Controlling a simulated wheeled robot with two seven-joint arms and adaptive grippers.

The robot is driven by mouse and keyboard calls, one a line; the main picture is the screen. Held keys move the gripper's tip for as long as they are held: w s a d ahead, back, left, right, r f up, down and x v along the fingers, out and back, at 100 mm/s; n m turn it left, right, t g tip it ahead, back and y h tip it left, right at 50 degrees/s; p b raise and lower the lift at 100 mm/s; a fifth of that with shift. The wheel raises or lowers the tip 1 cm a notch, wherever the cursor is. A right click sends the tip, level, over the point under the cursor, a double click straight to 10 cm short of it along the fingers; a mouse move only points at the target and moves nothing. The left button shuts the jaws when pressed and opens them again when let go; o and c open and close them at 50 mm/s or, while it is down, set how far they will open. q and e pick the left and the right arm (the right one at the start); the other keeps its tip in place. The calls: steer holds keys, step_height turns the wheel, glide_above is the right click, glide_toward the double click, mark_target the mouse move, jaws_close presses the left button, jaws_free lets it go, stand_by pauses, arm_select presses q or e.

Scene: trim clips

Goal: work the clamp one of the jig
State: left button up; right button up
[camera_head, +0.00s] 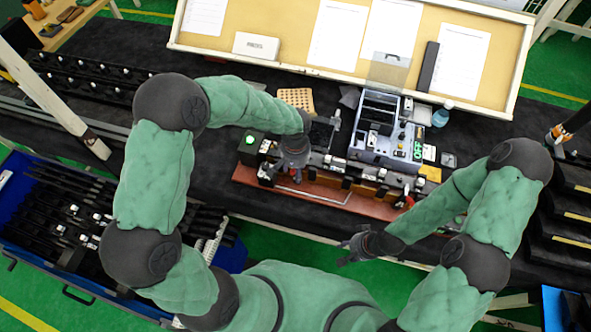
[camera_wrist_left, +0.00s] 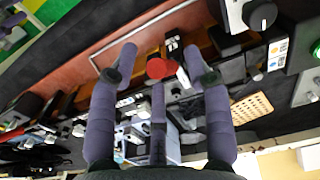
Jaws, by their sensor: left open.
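The jig (camera_head: 315,193) is a long red-brown base with a metal rail and several clamps, lying along the front of the dark table. My left gripper (camera_head: 291,172) is over its left part. In the left wrist view, my left gripper (camera_wrist_left: 160,56) has its fingers spread, with nothing between them held. A red round knob or clamp tip (camera_wrist_left: 159,68) shows between the fingers, close to the jig's edge; I cannot tell whether a finger touches it. Another red clamp handle (camera_head: 404,200) is at the jig's right end. My right gripper (camera_head: 350,248) is open and empty in front of the table.
A grey machine box (camera_head: 385,135) with a green display stands behind the jig. A tan perforated block (camera_head: 296,98) lies behind my left gripper. A blue crate (camera_head: 75,292) of dark parts is at lower left. A board with papers (camera_head: 270,25) closes the back.

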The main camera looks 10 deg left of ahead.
arm_select(q)
steer(key=shift+f, duration=0.65)
jaws_close()
